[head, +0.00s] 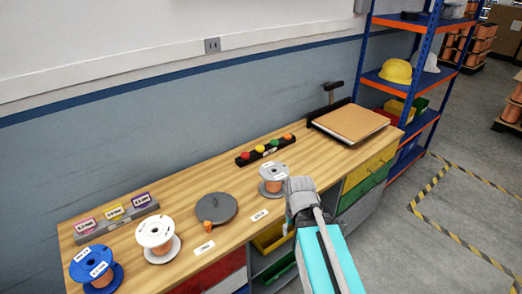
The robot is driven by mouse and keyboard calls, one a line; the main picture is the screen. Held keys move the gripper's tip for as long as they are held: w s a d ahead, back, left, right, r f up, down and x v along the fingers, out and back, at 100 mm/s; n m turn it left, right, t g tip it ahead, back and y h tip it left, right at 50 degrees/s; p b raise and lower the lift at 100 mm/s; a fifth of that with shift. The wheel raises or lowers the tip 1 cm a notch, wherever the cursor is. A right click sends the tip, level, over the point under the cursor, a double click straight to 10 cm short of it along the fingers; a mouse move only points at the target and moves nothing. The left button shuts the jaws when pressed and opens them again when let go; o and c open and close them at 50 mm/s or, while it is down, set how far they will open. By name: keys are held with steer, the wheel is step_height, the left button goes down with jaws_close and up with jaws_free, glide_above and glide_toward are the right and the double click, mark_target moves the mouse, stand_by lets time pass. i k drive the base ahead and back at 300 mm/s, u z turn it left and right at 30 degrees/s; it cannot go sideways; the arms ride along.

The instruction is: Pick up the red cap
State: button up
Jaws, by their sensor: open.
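The red cap (245,155) is at the left end of a black rack (264,151) on the wooden workbench. Yellow (260,148), green (274,142) and orange (288,136) caps sit to its right in the same rack. My gripper (298,184) is open near the bench's front edge, to the right of and nearer than the rack. It is well apart from the red cap. Its fingers are small and hard to make out from this angle.
A copper wire spool (273,172) stands close to the left of my gripper. A grey disc (216,208), white spool (154,234) and blue spool (92,262) stand further left. A brown board (351,122) lies right. Bare wood surrounds the rack's front.

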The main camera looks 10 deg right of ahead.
mark_target(245, 155)
steer(key=z, duration=0.05)
steer(key=i, duration=0.9)
steer(key=u, duration=0.35)
